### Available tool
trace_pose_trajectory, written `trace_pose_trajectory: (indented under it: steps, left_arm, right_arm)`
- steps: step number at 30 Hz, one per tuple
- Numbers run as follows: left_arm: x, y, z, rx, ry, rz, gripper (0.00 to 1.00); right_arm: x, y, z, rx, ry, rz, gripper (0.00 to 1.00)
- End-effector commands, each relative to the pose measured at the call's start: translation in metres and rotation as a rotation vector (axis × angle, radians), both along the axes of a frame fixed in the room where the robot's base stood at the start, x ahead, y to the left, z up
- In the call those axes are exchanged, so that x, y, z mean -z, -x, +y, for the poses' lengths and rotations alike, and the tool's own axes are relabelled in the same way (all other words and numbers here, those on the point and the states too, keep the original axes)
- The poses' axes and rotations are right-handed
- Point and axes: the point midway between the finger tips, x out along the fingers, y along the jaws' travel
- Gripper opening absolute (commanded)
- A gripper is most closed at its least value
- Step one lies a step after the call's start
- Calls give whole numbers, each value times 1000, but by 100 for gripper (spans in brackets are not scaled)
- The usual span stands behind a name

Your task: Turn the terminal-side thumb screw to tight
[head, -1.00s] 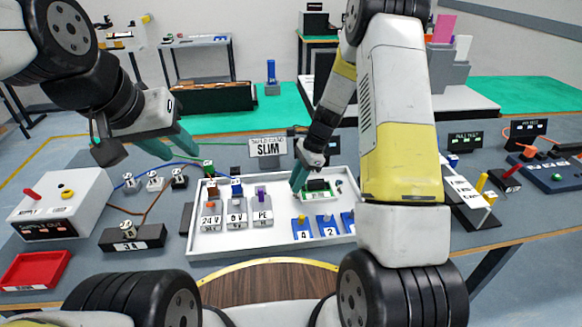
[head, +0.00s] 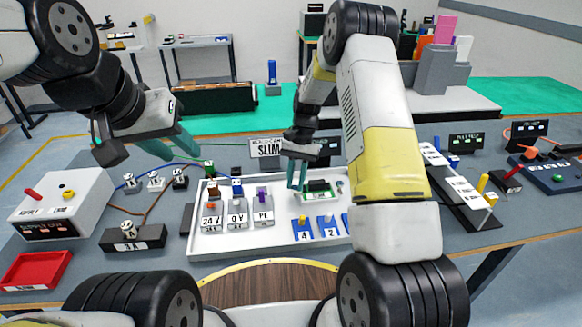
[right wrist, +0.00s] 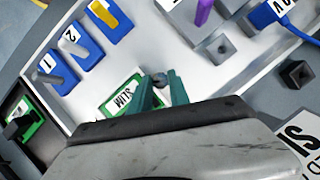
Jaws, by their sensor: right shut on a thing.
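The green board (head: 319,195) labelled SLIM lies in the white tray, and part of it shows in the right wrist view (right wrist: 118,97). My right gripper (head: 297,186) points down at the board's left end. In the right wrist view its teal fingers (right wrist: 160,88) are shut on a small dark grey knob, apparently a thumb screw (right wrist: 159,79), beside the board. The fingers hide most of the knob, so its turn cannot be read. A second grey knob (head: 339,186) stands right of the board. My left gripper (head: 186,142) hangs over the table's left part; its finger gap is unclear.
The white tray (head: 270,240) also holds grey blocks marked 24 V, 0 V and PE (head: 262,214) and blue numbered blocks (head: 304,230). A SLIM sign (head: 267,149) stands behind. Wired plugs, a supply box (head: 62,208) and a red bin (head: 36,270) are at left.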

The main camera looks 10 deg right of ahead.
Motion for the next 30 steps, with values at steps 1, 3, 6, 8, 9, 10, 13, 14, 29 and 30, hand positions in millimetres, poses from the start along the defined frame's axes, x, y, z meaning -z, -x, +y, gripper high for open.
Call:
trace_pose_trajectory:
  steps: [1,3,6,8,9,10,13,14,29,30]
  left_arm:
    - [0,0,0,0,0,0,36]
    - [0,0,0,0,0,0,36]
    - [0,0,0,0,0,0,36]
    - [0,0,0,0,0,0,36]
    - [0,0,0,0,0,0,36]
    - [0,0,0,0,0,0,36]
    - [0,0,0,0,0,0,36]
    - [0,0,0,0,0,0,36]
    - [0,0,0,0,0,0,36]
    - [0,0,0,0,0,0,36]
  right_arm:
    - [0,-1,1,-45,1,-2,0]
    - [0,-1,1,-109,1,-3,0]
    - [0,-1,2,-196,0,-2,0]
    - [0,-1,2,-245,0,-3,0]
    - [0,-1,3,-275,-1,-2,0]
    - [0,-1,3,-297,0,-2,0]
    - [0,-1,3,-361,0,-2,0]
    - [0,-1,3,-378,0,-2,0]
    - [0,-2,4,-513,0,-3,0]
    - [0,-2,3,-514,0,-3,0]
